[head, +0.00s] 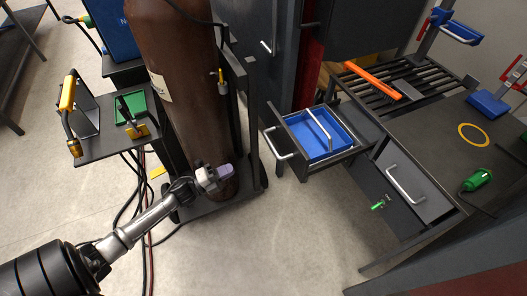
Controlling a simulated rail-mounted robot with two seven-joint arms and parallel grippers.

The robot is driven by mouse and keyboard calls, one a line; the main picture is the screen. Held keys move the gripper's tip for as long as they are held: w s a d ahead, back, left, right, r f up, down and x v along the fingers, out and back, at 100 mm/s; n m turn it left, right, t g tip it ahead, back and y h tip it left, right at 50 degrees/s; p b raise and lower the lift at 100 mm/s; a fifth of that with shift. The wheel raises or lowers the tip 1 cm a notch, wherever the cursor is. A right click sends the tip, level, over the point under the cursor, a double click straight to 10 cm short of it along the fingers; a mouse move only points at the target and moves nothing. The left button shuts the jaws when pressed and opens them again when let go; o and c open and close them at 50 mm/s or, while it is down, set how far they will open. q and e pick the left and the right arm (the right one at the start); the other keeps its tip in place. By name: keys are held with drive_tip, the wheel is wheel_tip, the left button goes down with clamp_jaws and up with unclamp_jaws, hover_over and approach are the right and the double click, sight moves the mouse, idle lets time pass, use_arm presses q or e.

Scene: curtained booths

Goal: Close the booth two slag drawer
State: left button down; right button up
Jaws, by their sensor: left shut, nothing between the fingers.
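A dark grey drawer (283,128) with a silver bar handle (277,144) is pulled out from the workbench on the right. A blue tray with a light bar across it sits inside the drawer (326,150). No label shows which booth this is. My left gripper (228,171) is shut and empty, in front of the brown gas cylinder and left of the drawer, apart from its handle. Whether it touches the cylinder I cannot tell. My right gripper is not in view.
A brown cylinder (178,75) stands on a dark cart between my left arm and the drawer. The bench (440,130) has a slatted top with an orange-handled brush (372,81). A second front with a silver handle (404,184) is shut. Floor before the drawer is clear.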

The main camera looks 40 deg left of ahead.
use_arm(q)
drive_tip(key=b+x, duration=0.3)
drive_tip(key=x, duration=1.1)
drive_tip(key=shift+m, duration=0.3)
